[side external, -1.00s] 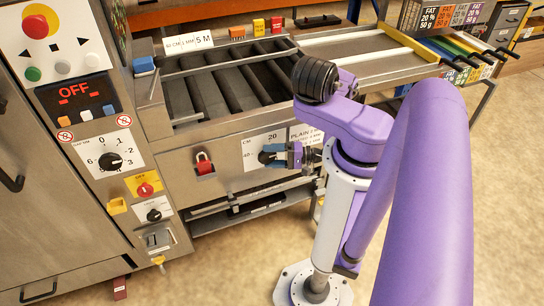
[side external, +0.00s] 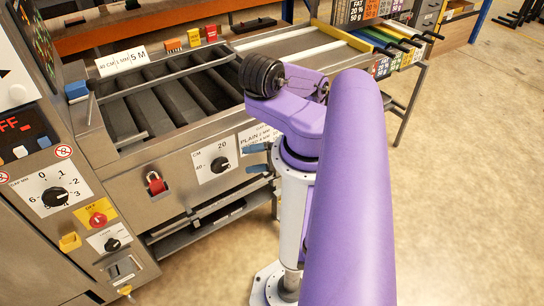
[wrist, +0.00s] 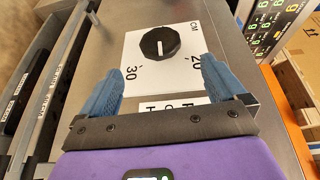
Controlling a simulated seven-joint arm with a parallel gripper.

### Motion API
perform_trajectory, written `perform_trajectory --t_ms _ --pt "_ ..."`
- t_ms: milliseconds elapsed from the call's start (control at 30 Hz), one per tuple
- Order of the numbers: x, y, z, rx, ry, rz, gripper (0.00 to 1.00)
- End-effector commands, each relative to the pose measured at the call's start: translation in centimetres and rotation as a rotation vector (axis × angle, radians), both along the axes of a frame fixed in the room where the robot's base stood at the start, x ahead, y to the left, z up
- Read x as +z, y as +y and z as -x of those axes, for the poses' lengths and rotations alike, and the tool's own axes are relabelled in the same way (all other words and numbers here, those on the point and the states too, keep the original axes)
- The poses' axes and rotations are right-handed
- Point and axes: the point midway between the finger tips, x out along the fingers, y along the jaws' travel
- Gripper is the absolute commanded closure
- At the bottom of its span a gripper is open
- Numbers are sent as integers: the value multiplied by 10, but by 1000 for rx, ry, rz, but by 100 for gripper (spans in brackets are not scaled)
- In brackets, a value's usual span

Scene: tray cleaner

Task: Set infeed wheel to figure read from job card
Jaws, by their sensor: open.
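A black knob (side external: 220,164) sits on a white plate marked CM, 20 and 40 on the machine's front; no label naming it the infeed wheel is readable. In the wrist view the knob (wrist: 159,44) has a white line, and its plate (wrist: 140,62) shows 30 and 20. My gripper (side external: 257,158) is right of this plate. Its blue fingers (wrist: 160,66) are open, empty and apart from the knob. A white card (side external: 122,61) on the machine's back edge appears to read 40 CM, 1 MM, 5 M; it may be the job card.
A second dial (side external: 56,197) marked 0 to 6, a red-and-yellow switch (side external: 97,215) and a smaller knob (side external: 112,244) are at the left. A red padlock (side external: 156,184) hangs left of the CM plate. Dark rollers (side external: 165,100) lie above. The floor at right is clear.

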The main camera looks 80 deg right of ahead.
Motion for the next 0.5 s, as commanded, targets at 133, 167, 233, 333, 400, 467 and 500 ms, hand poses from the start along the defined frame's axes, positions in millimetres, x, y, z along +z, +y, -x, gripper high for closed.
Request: perform_trajectory --t_ms 133,167,233,333,400,467,500 --pt "1 -13 29 -4 1 2 3" --pt "1 -15 34 -4 1 2 3" --pt "2 -19 45 -3 1 2 3" --pt "2 -24 57 -3 1 0 3" --pt "3 -26 63 0 1 1 3" --pt "3 -28 67 0 1 1 3" --pt "3 -28 68 0 1 1 3"
